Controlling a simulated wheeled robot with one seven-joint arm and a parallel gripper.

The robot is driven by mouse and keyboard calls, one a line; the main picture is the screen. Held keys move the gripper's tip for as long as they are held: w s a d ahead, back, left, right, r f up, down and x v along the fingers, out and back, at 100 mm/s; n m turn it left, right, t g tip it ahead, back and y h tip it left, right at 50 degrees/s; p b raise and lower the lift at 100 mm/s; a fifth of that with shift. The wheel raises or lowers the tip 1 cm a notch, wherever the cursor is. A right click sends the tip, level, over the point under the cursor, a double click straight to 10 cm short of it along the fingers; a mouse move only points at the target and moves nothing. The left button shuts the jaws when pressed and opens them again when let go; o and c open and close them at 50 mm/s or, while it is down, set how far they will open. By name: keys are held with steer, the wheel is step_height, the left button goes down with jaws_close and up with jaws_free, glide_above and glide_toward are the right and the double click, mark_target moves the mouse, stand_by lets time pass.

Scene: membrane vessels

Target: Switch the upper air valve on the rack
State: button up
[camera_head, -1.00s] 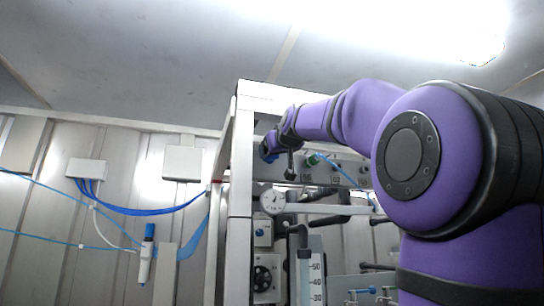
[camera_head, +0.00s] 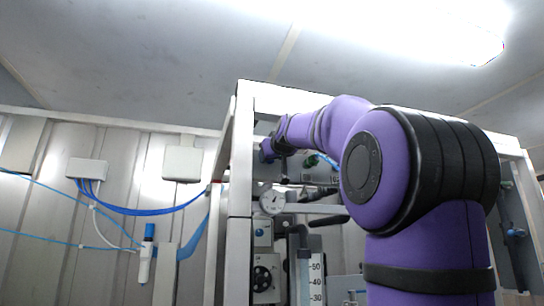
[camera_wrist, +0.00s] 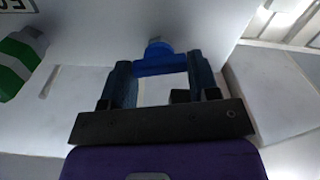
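In the wrist view a blue valve handle (camera_wrist: 160,64) with a small round blue-grey top stands out from the pale rack panel. My gripper (camera_wrist: 161,66) has its two dark fingers apart, one on each side of this handle. The handle spans nearly the whole gap at the fingertips; I cannot tell whether the fingers touch or press it. In the head view my gripper (camera_head: 268,151) is at the upper left of the rack (camera_head: 240,170), against its top panel. There the handle is mostly hidden by my gripper and wrist.
A green fitting (camera_head: 311,161) with a blue tube sits right of my gripper; it also shows in the wrist view (camera_wrist: 18,62). A round gauge (camera_head: 272,201) hangs below. The rack's left post stands close by. Blue cables (camera_head: 150,211) run along the left wall.

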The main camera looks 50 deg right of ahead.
steer(key=shift+m, duration=1.6)
steer(key=o, duration=0.9)
steer(key=shift+o, duration=0.2)
steer(key=shift+s, duration=0.1)
steer(key=v, duration=1)
steer(key=shift+s+a, duration=0.2)
steer(key=shift+a, duration=0.05)
